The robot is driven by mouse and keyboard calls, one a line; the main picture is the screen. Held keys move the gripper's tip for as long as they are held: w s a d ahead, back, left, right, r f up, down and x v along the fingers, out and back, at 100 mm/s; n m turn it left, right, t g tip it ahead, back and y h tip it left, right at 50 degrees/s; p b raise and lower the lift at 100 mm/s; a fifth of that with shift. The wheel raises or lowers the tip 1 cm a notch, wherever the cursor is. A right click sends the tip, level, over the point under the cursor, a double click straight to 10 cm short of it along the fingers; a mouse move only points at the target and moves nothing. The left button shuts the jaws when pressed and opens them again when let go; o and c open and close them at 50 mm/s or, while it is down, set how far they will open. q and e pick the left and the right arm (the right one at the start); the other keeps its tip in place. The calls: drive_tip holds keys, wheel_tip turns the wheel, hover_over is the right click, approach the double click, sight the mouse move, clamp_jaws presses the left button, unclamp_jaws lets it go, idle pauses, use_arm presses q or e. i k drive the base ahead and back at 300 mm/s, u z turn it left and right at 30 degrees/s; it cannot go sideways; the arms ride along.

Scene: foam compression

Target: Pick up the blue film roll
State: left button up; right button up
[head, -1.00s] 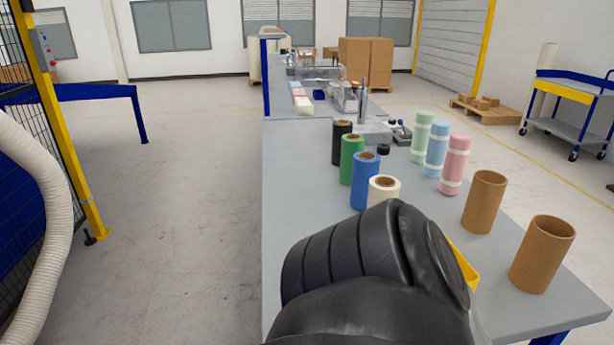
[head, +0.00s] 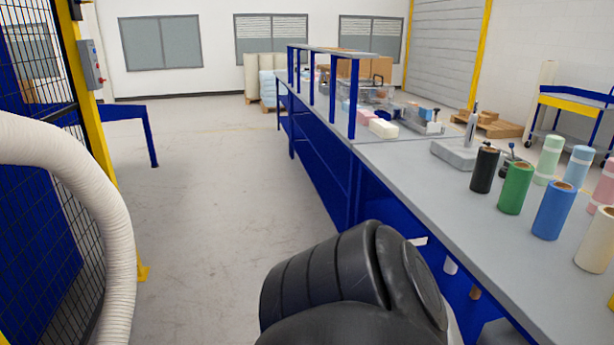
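The blue film roll (head: 553,210) stands upright on the grey workbench at the right of the head view. It is between the green roll (head: 515,188) and the white roll (head: 597,241). Its brown core shows at the top. A dark part of my own arm fills the bottom middle of the view, left of the bench front and apart from the roll. Neither of my grippers' fingers can be seen.
The grey bench (head: 449,203) runs away to the back, with a shelf frame on its far part. A black roll (head: 484,170) and a grey device (head: 460,152) stand beyond the green roll. A white hose (head: 75,190) hangs at the left. Open floor (head: 215,200) lies between.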

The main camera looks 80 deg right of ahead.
sight(558, 200)
drive_tip(key=z, duration=1.75)
drive_tip(key=i, duration=2.4)
drive_tip(key=z, duration=1)
